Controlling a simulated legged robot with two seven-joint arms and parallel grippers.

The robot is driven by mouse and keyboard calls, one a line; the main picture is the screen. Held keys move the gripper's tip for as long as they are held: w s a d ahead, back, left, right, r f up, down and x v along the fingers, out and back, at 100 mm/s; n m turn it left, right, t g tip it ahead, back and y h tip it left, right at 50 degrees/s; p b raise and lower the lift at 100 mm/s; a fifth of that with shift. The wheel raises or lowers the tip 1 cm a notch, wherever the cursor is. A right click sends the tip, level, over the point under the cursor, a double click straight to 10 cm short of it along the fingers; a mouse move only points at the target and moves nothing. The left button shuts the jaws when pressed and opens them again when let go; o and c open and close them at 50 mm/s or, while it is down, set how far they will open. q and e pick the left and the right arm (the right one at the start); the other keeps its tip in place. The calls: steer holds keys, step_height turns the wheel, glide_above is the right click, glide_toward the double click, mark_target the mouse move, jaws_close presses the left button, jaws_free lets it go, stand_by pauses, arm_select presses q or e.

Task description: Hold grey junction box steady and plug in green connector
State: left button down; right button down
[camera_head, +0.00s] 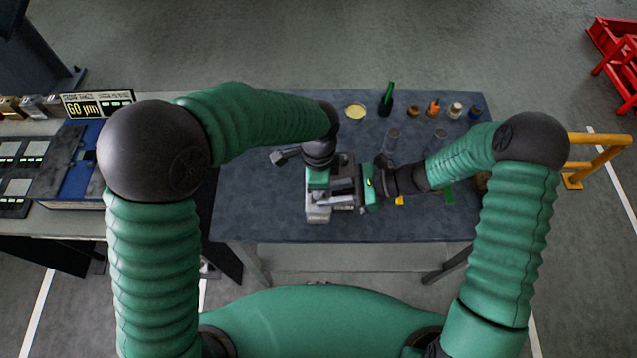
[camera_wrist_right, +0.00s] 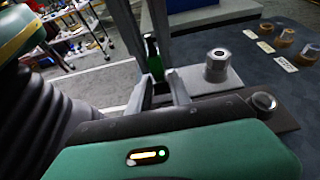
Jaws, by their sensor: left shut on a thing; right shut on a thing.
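The grey junction box (camera_head: 318,213) is a pale grey block on the dark table, partly covered by my grippers. My left gripper (camera_head: 318,196) comes down over it from above and is shut on it. My right gripper (camera_head: 340,192) reaches in from the right, its jaws shut beside the box. Its pale fingers also show in the right wrist view (camera_wrist_right: 160,95).
On the dark table (camera_head: 255,205), a green bottle (camera_head: 387,100), a yellow dish (camera_head: 355,112) and several small jars stand along the back. A yellow rail (camera_head: 598,140) is at the right. The table's front left is clear.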

arm_select(q)
steer(key=shift+f, duration=0.25)
steer(key=shift+r, duration=0.15)
steer(key=shift+r, duration=0.4)
steer(key=shift+s, duration=0.1)
stand_by(0.7)
steer(key=shift+a+f, duration=0.1)
steer(key=shift+f, duration=0.45)
stand_by(1.0)
steer(key=shift+r, duration=0.8)
